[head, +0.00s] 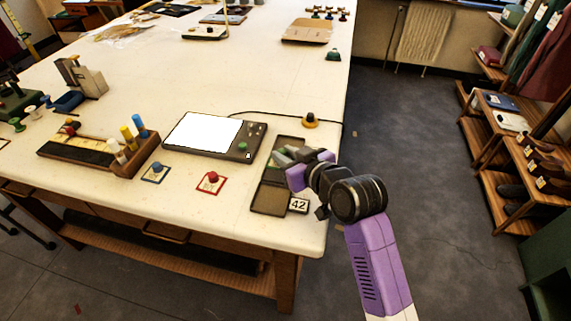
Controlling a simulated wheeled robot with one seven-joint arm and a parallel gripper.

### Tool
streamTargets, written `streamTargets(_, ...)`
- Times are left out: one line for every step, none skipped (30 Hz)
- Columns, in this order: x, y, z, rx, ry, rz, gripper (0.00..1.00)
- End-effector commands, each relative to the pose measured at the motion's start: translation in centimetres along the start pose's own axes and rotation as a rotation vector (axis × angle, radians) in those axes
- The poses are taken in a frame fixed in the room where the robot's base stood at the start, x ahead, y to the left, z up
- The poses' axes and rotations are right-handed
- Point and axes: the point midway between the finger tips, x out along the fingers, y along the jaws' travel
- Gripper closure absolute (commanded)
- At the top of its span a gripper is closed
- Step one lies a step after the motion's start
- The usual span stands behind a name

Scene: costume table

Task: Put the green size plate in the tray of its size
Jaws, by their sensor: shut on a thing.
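My gripper (283,155) is over the far part of a dark shallow tray (268,203) at the table's front right corner. It is shut on the green size plate (274,162), of which only a small green bit shows by the fingertips. The fingers and wrist hide the rest of the plate. I cannot tell whether it touches the tray. A white card reading 42 (299,205) is at the tray's near right corner. The near part of the tray looks empty.
A light pad (201,134) with a control panel, a black cable and a yellow-black button (309,121) are behind. A wooden rack (98,153) stands left.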

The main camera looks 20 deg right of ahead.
Motion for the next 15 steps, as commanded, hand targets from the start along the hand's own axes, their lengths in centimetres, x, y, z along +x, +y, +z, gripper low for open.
streamTargets(0.3, 0.0, 0.9, 0.001, -0.004, 0.000, 1.00)
streamTargets(0.5, 0.0, 1.3, 0.002, -0.005, 0.000, 1.00)
streamTargets(0.7, 0.0, 1.9, 0.002, -0.005, -0.001, 1.00)
streamTargets(0.9, 0.0, 2.3, 0.002, -0.004, -0.001, 1.00)
streamTargets(1.0, 0.0, 2.6, 0.002, -0.004, -0.001, 1.00)
streamTargets(1.1, 0.0, 3.0, 0.002, -0.004, -0.001, 1.00)
streamTargets(1.2, 0.0, 3.1, 0.001, -0.003, -0.001, 1.00)
streamTargets(1.3, 0.0, 3.2, 0.001, -0.001, 0.000, 1.00)
streamTargets(1.3, 0.0, 3.3, 0.001, 0.000, 0.000, 1.00)
streamTargets(1.3, 0.0, 3.3, 0.001, 0.000, 0.000, 1.00)
streamTargets(1.3, 0.0, 3.3, 0.001, 0.000, 0.000, 1.00)
streamTargets(1.3, 0.0, 3.3, 0.001, 0.000, 0.000, 1.00)
streamTargets(1.3, 0.0, 3.3, 0.001, 0.000, 0.000, 1.00)
streamTargets(1.3, 0.0, 3.3, 0.001, 0.000, 0.000, 1.00)
streamTargets(1.3, 0.0, 3.3, 0.001, 0.000, 0.000, 1.00)
